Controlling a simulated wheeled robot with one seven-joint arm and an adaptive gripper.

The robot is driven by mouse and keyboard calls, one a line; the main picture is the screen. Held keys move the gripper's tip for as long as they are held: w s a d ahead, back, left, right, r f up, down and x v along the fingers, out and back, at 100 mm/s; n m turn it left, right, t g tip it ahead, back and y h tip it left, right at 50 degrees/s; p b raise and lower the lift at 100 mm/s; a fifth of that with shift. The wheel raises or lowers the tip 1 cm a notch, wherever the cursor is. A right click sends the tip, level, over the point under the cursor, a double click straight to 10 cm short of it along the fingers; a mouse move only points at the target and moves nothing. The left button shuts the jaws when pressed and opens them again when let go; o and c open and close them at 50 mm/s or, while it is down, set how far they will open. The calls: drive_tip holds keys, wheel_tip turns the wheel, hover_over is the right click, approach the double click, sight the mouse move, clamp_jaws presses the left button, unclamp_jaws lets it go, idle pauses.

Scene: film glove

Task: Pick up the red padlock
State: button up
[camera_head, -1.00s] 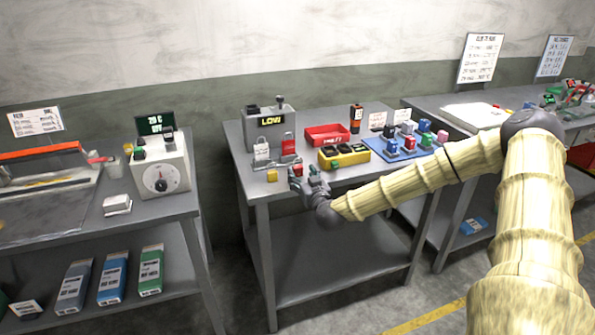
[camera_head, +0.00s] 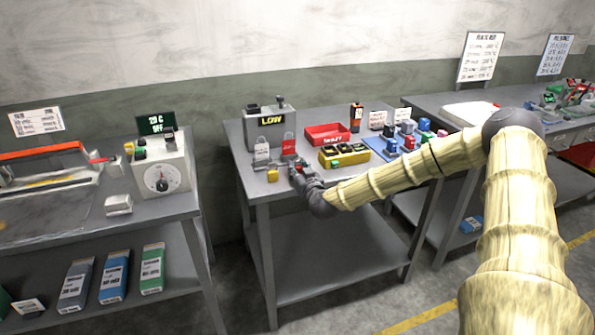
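A red padlock-shaped piece (camera_head: 289,147) stands upright on the middle table, in front of the grey box with the yellow "LOW" display. A similar white piece (camera_head: 261,153) stands to its left. My gripper (camera_head: 297,165) is just in front of and below the red piece in the picture, low over the table's front part. It is small and dark here, and its fingers overlap the area at the foot of the red piece. I cannot tell whether they touch anything or whether they are open.
A small yellow block (camera_head: 272,175) lies left of my gripper near the table's front edge. A yellow tray (camera_head: 343,159) and a red bin (camera_head: 327,135) are to the right. A blue mat (camera_head: 413,151) with several coloured blocks lies farther right.

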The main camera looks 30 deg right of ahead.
drive_tip(key=shift+c, duration=1.3)
drive_tip(key=shift+r, duration=0.1)
drive_tip(key=shift+r, duration=0.65)
wheel_tip(320, 180, up, 2)
drive_tip(key=shift+b, duration=0.35)
drive_tip(key=d+r+p+v, duration=0.1)
drive_tip(key=d+p+v, duration=0.1)
drive_tip(key=v, duration=1.3)
drive_tip(key=shift+s+d+p, duration=0.3)
drive_tip(key=shift+s+d, duration=0.4)
drive_tip(key=shift+d, duration=0.2)
